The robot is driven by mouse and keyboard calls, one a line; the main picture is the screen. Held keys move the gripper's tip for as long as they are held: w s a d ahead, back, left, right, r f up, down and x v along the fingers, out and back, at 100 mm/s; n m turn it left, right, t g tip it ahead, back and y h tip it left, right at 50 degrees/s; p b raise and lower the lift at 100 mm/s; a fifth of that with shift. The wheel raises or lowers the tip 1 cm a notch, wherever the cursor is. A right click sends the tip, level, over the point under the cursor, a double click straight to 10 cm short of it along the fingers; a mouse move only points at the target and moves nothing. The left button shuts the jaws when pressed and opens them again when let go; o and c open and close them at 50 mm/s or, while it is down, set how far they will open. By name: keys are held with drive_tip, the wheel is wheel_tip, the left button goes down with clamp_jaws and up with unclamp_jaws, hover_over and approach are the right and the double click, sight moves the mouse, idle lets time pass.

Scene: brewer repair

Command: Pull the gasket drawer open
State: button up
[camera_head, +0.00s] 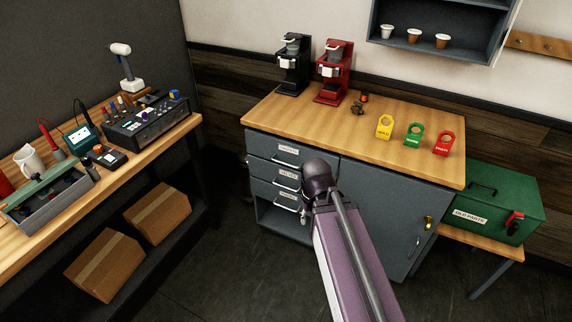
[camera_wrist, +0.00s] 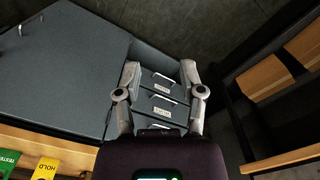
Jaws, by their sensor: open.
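A grey cabinet under the bench has a stack of three labelled drawers: top (camera_head: 270,148), middle (camera_head: 268,168) and bottom (camera_head: 268,187). All look shut, each with a bar handle below its label. The labels are too small to read surely, so I cannot tell which is the gasket drawer. My gripper (camera_wrist: 160,76) is open and empty in the wrist view, its fingers spread either side of the drawer handles. That view is upside down; the bottom drawer's handle appears between the fingertips. Contact is not visible. In the head view my arm hides most of the gripper.
The wooden bench top (camera_head: 390,165) carries two brewers and coloured tags. A cabinet door (camera_head: 375,210) adjoins the drawers. A green box (camera_head: 490,200) stands right. A workbench (camera_head: 110,175) with tools stands left, cardboard boxes below. The floor before the drawers is clear.

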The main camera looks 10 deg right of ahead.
drive_tip(key=n+t+h+b, duration=0.9)
drive_tip(key=n+t+b, duration=0.3)
drive_tip(key=b, duration=1.8)
approach(286, 164)
drive_tip(key=s+a, duration=0.1)
drive_tip(key=s+a+m, duration=0.1)
drive_tip(key=shift+s+a+f+t, duration=0.1)
drive_tip(key=shift+s+a+t, duration=0.05)
drive_tip(key=shift+s+t, duration=0.2)
drive_tip(key=b+x, duration=0.3)
drive_tip(key=x, duration=1)
drive_tip(key=shift+w+d, duration=0.25)
drive_tip(key=shift+w, duration=0.1)
